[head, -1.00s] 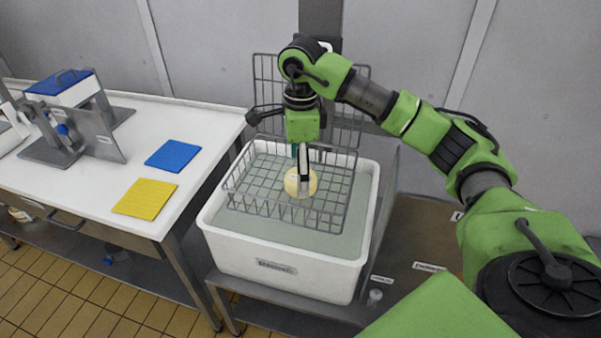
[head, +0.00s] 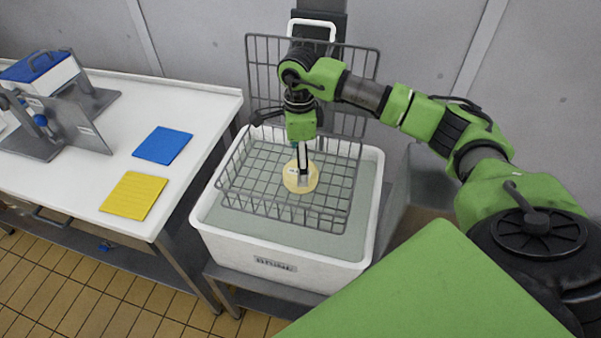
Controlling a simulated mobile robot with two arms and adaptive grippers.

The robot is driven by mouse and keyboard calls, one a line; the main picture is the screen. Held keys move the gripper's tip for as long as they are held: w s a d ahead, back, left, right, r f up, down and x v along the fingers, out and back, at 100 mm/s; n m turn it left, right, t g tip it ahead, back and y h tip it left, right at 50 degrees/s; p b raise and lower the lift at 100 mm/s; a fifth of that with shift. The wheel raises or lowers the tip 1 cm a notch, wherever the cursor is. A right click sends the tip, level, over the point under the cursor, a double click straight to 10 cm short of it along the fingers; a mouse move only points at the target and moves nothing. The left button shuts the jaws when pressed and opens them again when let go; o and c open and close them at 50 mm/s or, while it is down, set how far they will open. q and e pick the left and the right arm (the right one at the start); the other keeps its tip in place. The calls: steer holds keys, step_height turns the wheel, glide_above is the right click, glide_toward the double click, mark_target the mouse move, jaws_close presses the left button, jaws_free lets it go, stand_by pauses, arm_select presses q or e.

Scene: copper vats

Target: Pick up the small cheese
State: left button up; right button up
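The small cheese (head: 291,181) is a round, pale yellow piece in the wire basket (head: 244,206) of the white brine tub (head: 215,240). My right gripper (head: 303,184) points straight down at the cheese, its fingers overlapping the cheese's middle in the picture. The fingers show nearly edge-on, so I cannot tell whether they are open or closed on it. They hide part of the cheese. I cannot tell whether the cheese rests on the basket floor or is raised. My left gripper is out of view.
The basket's raised wire lid (head: 262,70) stands behind my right arm. A white table (head: 205,112) at left holds a blue mat (head: 162,145), a yellow mat (head: 134,195) and a blue-topped device (head: 40,70). The tub's rim surrounds the basket.

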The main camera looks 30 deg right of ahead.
steer(key=shift+f, duration=0.3)
step_height(320, 180, down, 4)
steer(key=shift+s+d+f+p, duration=0.1)
steer(key=shift+s+p, duration=0.05)
steer(key=shift+p, duration=1)
steer(key=shift+f, duration=0.5)
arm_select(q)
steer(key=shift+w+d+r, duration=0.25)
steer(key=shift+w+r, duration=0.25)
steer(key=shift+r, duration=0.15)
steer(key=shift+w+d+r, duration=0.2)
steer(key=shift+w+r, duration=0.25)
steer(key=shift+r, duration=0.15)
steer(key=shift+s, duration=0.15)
arm_select(e)
steer(key=shift+r, duration=0.1)
steer(key=c, duration=1.5)
